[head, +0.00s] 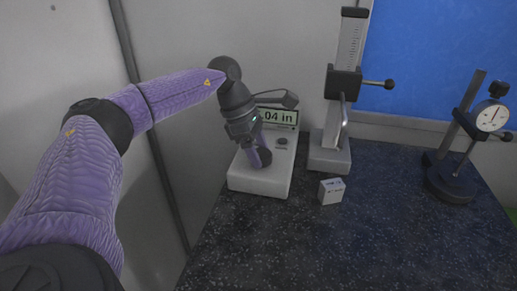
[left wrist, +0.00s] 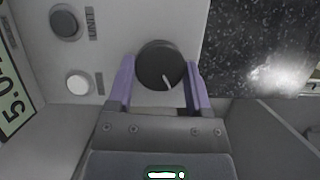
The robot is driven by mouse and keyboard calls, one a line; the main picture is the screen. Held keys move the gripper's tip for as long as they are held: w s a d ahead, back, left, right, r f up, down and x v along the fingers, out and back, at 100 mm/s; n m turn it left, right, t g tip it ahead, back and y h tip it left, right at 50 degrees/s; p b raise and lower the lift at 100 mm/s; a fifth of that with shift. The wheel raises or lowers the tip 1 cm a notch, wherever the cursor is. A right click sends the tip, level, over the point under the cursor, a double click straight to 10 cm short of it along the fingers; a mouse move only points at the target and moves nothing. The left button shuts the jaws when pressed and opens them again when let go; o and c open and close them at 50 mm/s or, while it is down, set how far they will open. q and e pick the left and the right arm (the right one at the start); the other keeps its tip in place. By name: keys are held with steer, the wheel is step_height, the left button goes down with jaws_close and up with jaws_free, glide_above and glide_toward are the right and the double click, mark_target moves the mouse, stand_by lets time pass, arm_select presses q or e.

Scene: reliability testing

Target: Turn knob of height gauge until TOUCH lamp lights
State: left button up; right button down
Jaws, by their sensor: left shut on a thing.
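The height gauge (head: 345,85) stands upright at the back, with a scaled column and a grey base. My left gripper (head: 262,155) points down at the box. In the left wrist view its purple fingers (left wrist: 160,80) are shut on the sides of a round dark knob (left wrist: 158,62) with a white pointer mark. A pale round lamp or button (left wrist: 78,83) shows no coloured glow; its label is unreadable. My right gripper is out of view.
A dark button (left wrist: 65,22) labelled UNIT is on the box. A small pale block (head: 331,191) lies in front of the gauge. A dial indicator on a stand (head: 452,185) is at the right. The front of the dark speckled table (head: 340,250) is clear.

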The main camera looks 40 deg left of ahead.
arm_select(q)
steer(key=shift+n, duration=0.3)
steer(key=n+t+p, duration=0.1)
steer(key=n, duration=0.2)
steer(key=shift+s+r+y+p, duration=0.1)
steer(key=shift+s+y+p, duration=0.05)
steer(key=shift+y+p, duration=0.25)
steer(key=n+t+y, duration=0.1)
steer(key=n, duration=0.3)
steer(key=shift+d+n+p, duration=0.15)
steer(key=shift+n+p, duration=0.15)
steer(key=shift+p, duration=0.1)
steer(key=n+y, duration=0.1)
steer(key=n, duration=0.1)
steer(key=shift+d+n+t, duration=0.1)
steer(key=shift+n+t, duration=0.2)
steer(key=shift+n, duration=0.1)
steer(key=n+y+b, duration=0.1)
steer(key=n+y, duration=0.1)
steer(key=n, duration=0.1)
steer(key=shift+d+n, duration=0.1)
steer(key=shift+n, duration=0.2)
steer(key=n+y, duration=0.1)
steer(key=n, duration=0.1)
steer(key=n+b, duration=0.1)
steer(key=n, duration=0.1)
steer(key=shift+d+n+g+y, duration=0.1)
steer(key=shift+n+g+y, duration=0.3)
